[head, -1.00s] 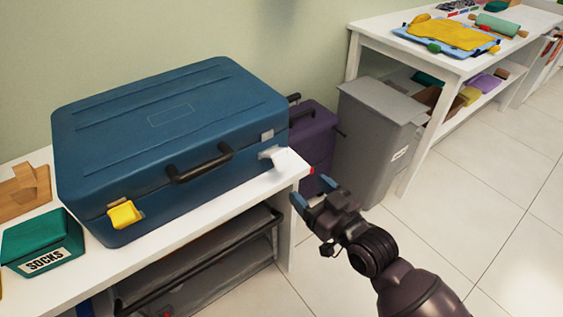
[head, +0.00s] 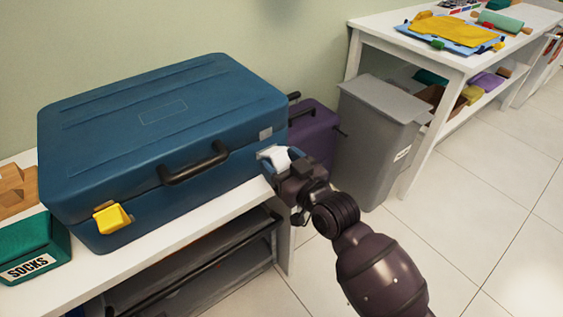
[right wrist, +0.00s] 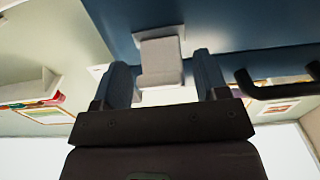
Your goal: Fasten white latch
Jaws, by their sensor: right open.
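A closed blue suitcase (head: 150,125) lies on a white bench. Its white latch (head: 274,153) is at the right end of the front face and sticks outward, hinged away from the small pale catch plate (head: 265,134) on the lid. My right gripper (head: 274,166) is at the latch with its fingers open. In the right wrist view the white latch (right wrist: 160,60) stands between the two open blue fingertips (right wrist: 165,85), with gaps on both sides. A yellow latch (head: 112,218) is at the left of the suitcase front and also tilts outward. My left gripper is out of view.
A black handle (head: 196,165) sits mid-front on the suitcase. A green socks box (head: 30,250) stands left on the white bench (head: 165,250). A purple suitcase (head: 315,130) and a grey bin (head: 375,140) stand to the right. Floor in front is clear.

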